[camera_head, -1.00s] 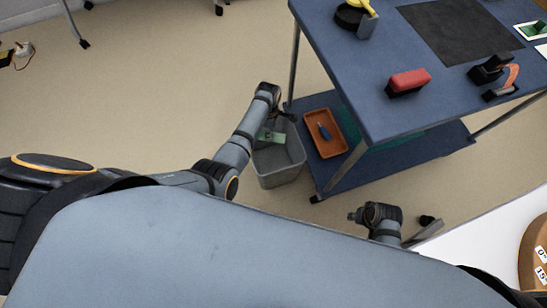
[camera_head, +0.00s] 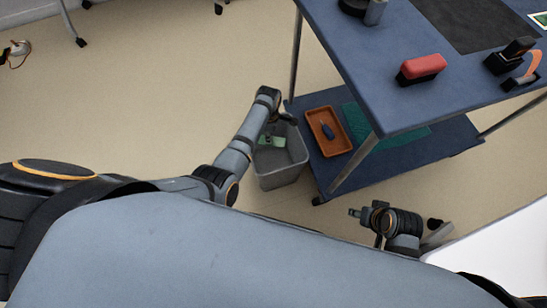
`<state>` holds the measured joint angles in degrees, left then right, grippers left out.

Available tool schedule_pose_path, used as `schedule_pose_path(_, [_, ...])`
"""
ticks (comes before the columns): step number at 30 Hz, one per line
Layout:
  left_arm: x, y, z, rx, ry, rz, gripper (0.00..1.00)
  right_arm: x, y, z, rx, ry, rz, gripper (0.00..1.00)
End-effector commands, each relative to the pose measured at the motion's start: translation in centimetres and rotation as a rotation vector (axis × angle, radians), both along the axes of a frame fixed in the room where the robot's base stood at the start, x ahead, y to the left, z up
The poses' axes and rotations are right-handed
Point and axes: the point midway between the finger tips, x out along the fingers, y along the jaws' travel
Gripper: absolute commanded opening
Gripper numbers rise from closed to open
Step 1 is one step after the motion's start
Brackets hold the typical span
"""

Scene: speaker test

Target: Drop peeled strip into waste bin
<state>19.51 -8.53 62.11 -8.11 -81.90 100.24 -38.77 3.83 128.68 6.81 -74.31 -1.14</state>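The grey waste bin (camera_head: 283,172) stands on the floor left of the blue table. My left gripper (camera_head: 286,120) hangs over the bin's far side, its fingers small and dark. A pale green strip (camera_head: 268,141) shows just below the gripper, at the bin's mouth. I cannot tell whether the fingers hold it or it rests in the bin. My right gripper (camera_head: 356,213) is low in front of the table, apart from the bin; its fingers are too small to read.
The blue table (camera_head: 390,112) has a lower shelf with an orange tray (camera_head: 313,117) close beside the bin. A red-topped block (camera_head: 421,66) and other items are on the tabletop. A white surface (camera_head: 505,250) is at lower right. The floor left of the bin is clear.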

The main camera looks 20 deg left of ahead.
Motion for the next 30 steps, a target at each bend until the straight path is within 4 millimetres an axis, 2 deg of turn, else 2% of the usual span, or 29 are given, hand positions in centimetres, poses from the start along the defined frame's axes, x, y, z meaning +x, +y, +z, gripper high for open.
schedule_pose_path(2, [0.0, 0.0, 0.0, 0.0, 0.0, 0.0, 0.0, 0.0, 0.0, 0.0, 0.0, 0.0, 0.0, 0.4])
schedule_pose_path(3, [0.0, 0.0, 0.0, 0.0, 0.0, 0.0, 0.28, 0.0, 0.0, 0.0, 0.0, 0.0, 0.0, 0.4])
schedule_pose_path(8, [0.0, 0.0, 0.0, 0.0, 0.0, 0.0, 0.5, 0.0, 0.0, 0.0, 0.0, 0.001, 0.0, 0.4])
schedule_pose_path(16, [0.0, 0.0, 0.1, 0.0, 0.0, 0.0, 0.51, 0.0, 0.0, 0.0, 0.0, 0.001, 0.0, 0.4])
schedule_pose_path(19, [0.0, 0.0, 0.7, 0.0, -0.001, 0.0, 0.51, 0.0, 0.0, 0.0, 0.0, 0.001, 0.0, 0.4])
schedule_pose_path(27, [0.0, -0.1, 5.7, -0.002, -0.002, 0.0, 0.51, 0.0, 0.0, 0.0, 0.0, 0.001, 0.0, 0.4])
schedule_pose_path(30, [0.0, 0.0, 6.9, -0.001, -0.001, 0.0, 0.51, 0.0, 0.0, 0.0, 0.0, 0.001, 0.0, 0.4])
